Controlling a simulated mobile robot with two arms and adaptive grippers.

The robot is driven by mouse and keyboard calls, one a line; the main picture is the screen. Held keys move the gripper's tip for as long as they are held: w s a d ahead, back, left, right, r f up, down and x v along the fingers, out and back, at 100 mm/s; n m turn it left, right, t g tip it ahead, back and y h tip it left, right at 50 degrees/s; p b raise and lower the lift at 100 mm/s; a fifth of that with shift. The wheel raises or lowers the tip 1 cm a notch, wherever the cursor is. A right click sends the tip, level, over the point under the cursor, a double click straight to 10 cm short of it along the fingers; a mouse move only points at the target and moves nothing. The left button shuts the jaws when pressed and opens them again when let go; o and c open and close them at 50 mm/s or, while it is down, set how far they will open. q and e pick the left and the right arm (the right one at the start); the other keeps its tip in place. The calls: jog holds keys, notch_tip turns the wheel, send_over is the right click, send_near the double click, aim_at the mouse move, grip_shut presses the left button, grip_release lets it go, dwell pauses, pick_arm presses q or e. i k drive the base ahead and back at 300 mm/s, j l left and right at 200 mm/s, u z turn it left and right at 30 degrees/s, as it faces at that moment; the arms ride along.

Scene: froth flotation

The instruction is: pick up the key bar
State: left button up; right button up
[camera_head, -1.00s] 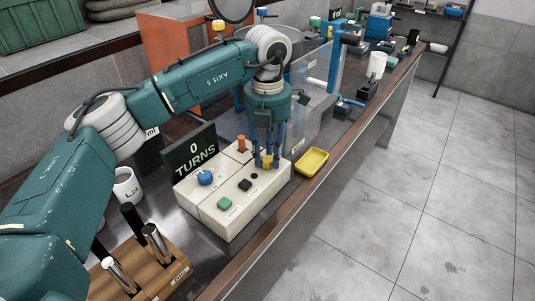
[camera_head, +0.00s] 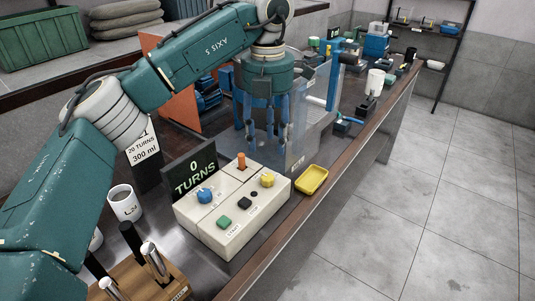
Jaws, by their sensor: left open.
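My left gripper (camera_head: 266,145) points straight down with its blue fingers apart and empty. It hangs behind the cream control box (camera_head: 226,239), above the level of its top. The box carries an orange peg (camera_head: 241,161), a yellow knob (camera_head: 268,180), a blue knob (camera_head: 205,195), a green button (camera_head: 224,222) and a small black piece. No part is clearly marked as the key bar. A wooden block (camera_head: 175,290) at the lower left holds upright bars with metal and black parts; I cannot tell whether one is the key bar. My right gripper is not in view.
A white mug (camera_head: 125,203) stands left. A clear tank (camera_head: 308,120) is close beside the gripper.

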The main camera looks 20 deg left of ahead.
aim_at(242, 167)
jog(key=k+l, duration=0.2)
jog(key=k, duration=0.3)
jog(key=k+l, duration=0.2)
jog(key=k, duration=0.25)
